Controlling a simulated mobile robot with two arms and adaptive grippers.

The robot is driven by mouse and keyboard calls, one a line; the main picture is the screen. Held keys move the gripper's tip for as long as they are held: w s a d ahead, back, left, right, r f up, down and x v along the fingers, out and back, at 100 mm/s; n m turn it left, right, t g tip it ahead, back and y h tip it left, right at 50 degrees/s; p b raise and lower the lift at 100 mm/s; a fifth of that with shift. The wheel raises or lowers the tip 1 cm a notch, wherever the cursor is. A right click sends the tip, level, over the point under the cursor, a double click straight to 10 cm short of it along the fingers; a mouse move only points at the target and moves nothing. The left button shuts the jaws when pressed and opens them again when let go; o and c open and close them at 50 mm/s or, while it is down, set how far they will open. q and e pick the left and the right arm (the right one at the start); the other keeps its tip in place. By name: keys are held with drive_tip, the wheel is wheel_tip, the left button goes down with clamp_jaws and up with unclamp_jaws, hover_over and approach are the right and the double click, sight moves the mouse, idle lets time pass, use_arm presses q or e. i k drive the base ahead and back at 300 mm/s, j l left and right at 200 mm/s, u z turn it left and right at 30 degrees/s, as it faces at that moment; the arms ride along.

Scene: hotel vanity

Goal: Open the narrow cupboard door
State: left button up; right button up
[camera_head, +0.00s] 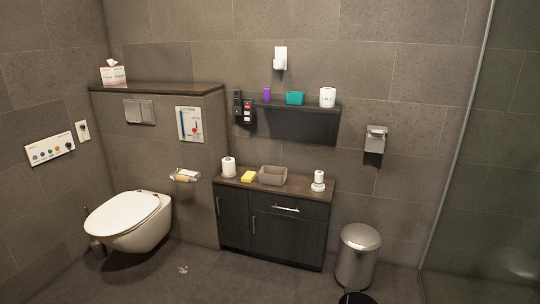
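The dark vanity cupboard (318,215) stands against the back wall, right of the toilet. Its narrow door (233,222) is at the left end and looks closed, with a thin vertical metal handle (218,206) near its left edge. To its right is a wider door (285,238) with a vertical handle (253,224), also closed. Above that is a shut drawer (310,211) with a horizontal handle (286,208). Neither of my grippers is in view, and nothing covers the narrow door or its handle.
The countertop holds toilet paper (228,167), a yellow sponge (248,177), a grey basket (272,175) and a white item (318,182). The toilet (125,222) is left, a metal bin (357,255) right, and glass (485,150) far right. Floor before the cupboard looks mostly clear.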

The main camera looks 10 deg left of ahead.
sight(232, 201)
drive_tip(key=i+j+u, duration=0.1)
drive_tip(key=i+u, duration=0.25)
drive_tip(key=i, duration=0.85)
